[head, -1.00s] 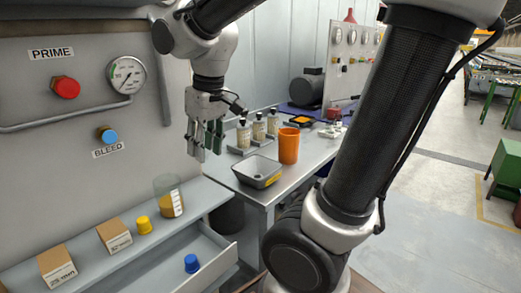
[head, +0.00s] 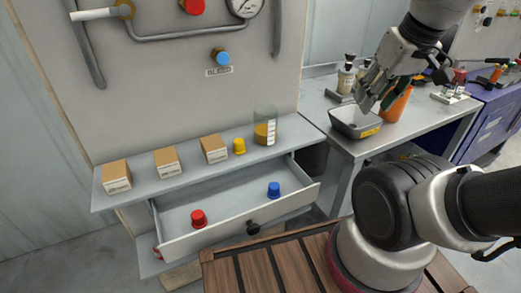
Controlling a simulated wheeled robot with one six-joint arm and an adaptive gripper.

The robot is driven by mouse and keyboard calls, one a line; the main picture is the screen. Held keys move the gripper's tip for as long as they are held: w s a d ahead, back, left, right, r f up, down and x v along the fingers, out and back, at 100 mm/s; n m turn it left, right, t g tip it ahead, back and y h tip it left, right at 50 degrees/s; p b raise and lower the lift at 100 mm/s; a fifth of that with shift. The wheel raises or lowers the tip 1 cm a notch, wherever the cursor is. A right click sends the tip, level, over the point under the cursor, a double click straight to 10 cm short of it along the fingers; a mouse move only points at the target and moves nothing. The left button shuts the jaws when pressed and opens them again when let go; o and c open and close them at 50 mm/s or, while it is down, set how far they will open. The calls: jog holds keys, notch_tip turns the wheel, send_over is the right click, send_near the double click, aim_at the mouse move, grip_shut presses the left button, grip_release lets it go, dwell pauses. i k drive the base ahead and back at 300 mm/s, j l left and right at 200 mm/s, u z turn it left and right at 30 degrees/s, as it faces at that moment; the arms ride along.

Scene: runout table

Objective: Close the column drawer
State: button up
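The column drawer (head: 238,226) stands pulled out below the shelf of the grey column in the head view. Its front panel has a dark round knob (head: 253,228). A red cap-shaped piece (head: 198,218) and a blue one (head: 274,189) are inside it. My gripper (head: 372,100) is at the upper right, over the grey tray on the side table, well away from the drawer. Its fingers point down and look apart, with nothing seen between them. Whether it touches the tray is unclear.
The shelf (head: 135,191) above the drawer holds small cardboard boxes (head: 166,162), a yellow cap (head: 239,146) and a beaker (head: 265,125). The side table (head: 405,130) carries a grey tray (head: 350,125) and an orange cup (head: 397,105). A slatted wooden platform (head: 285,268) lies before the drawer.

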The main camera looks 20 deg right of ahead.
aim_at(233, 203)
jog(key=k+j+u, duration=0.3)
jog(key=k+j, duration=0.6)
